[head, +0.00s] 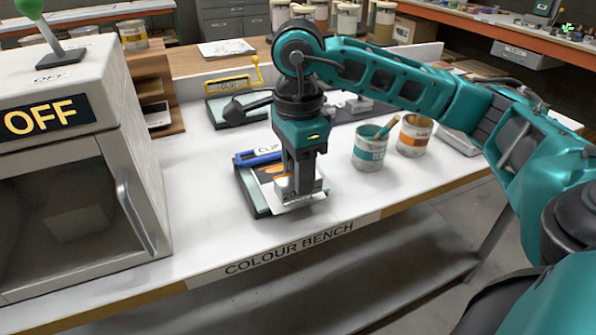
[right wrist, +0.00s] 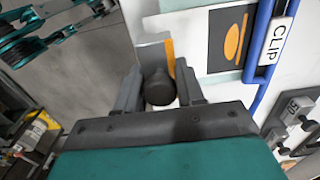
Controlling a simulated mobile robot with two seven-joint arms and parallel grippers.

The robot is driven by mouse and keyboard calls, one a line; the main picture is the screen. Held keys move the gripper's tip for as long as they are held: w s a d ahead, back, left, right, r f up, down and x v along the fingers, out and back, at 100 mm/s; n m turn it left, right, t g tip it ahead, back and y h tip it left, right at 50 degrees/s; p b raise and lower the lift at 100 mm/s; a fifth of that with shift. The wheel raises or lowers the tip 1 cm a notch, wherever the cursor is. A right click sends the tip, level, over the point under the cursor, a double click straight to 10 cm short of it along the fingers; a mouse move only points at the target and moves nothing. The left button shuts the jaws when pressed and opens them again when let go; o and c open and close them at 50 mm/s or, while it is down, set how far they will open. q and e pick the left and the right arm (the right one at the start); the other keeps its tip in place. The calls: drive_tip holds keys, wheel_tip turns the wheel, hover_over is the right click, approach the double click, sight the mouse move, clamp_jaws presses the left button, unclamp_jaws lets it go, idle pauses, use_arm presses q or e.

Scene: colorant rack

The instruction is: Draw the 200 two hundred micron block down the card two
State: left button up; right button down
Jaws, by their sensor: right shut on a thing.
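My right gripper (head: 298,186) points down over the near end of a board with a blue clip (head: 258,158). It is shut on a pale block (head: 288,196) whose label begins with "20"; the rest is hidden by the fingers. In the right wrist view the gripper (right wrist: 160,90) has a dark knob (right wrist: 159,88) between its fingers, with the block beyond. A card (right wrist: 229,38) with a black panel and an orange patch lies under the blue clip, labelled CLIP. I cannot tell whether the block touches the card. My left gripper is out of view.
A second board with a yellow clip (head: 228,85) lies farther back, a dark-handled tool (head: 240,110) by it. Two paint cans, teal-labelled (head: 369,155) and orange-labelled (head: 414,138), stand to the right. A machine marked OFF (head: 45,118) stands at left. The bench's front edge is close.

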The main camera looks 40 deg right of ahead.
drive_tip(key=shift+r+p, duration=1.45)
drive_tip(key=shift+r, duration=1)
drive_tip(key=shift+w, duration=0.15)
